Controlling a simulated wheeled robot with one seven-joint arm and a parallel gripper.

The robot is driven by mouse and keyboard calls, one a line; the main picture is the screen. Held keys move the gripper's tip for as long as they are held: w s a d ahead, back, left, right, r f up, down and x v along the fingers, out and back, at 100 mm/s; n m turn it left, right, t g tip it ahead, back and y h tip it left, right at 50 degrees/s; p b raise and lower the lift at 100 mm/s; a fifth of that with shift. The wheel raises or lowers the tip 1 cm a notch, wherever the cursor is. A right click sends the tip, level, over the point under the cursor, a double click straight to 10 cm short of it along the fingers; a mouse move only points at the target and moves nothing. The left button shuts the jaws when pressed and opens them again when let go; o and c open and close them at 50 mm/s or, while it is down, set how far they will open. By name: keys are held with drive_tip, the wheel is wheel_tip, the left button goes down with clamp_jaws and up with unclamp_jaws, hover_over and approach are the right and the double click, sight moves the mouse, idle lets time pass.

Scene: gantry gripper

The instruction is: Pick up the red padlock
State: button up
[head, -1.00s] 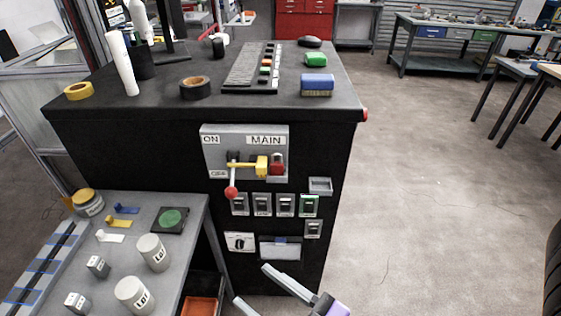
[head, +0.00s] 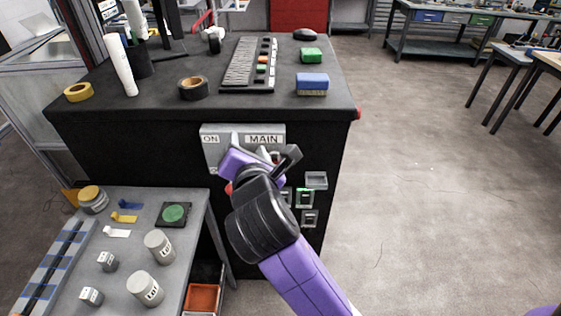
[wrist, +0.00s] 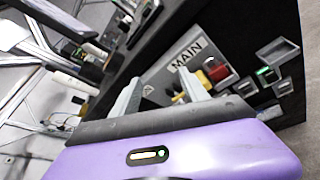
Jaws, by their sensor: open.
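The red padlock (wrist: 216,70) shows in the wrist view on the grey MAIN switch panel (wrist: 181,62), next to a yellow part (wrist: 180,98). In the wrist view it appears just right of my right finger, outside the gap between the fingers. My gripper (wrist: 158,84) is open with nothing between its fingers. In the head view my gripper (head: 262,152) is in front of the MAIN panel (head: 215,140) and hides most of the padlock and yellow part. How far the fingertips are from the panel is hard to tell.
The panel is on the front of a black cabinet (head: 130,150), with small switches (head: 305,197) below. A grey side table (head: 130,255) with white cylinders (head: 146,288) stands at the left. Tape rolls and a blue block (head: 312,82) lie on the cabinet top. The floor at right is clear.

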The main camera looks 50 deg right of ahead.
sight(274, 153)
drive_tip(key=s+d+f+n+g, duration=0.2)
drive_tip(key=s+f+n+g, duration=0.2)
drive_tip(key=n, duration=0.1)
drive_tip(key=shift+h, duration=0.3)
drive_tip(key=shift+s+x, duration=0.15)
drive_tip(key=shift+x, duration=1.8)
drive_tip(key=shift+s+x, duration=0.15)
drive_tip(key=shift+x, duration=1.8)
drive_tip(key=shift+d, duration=0.2)
clamp_jaws()
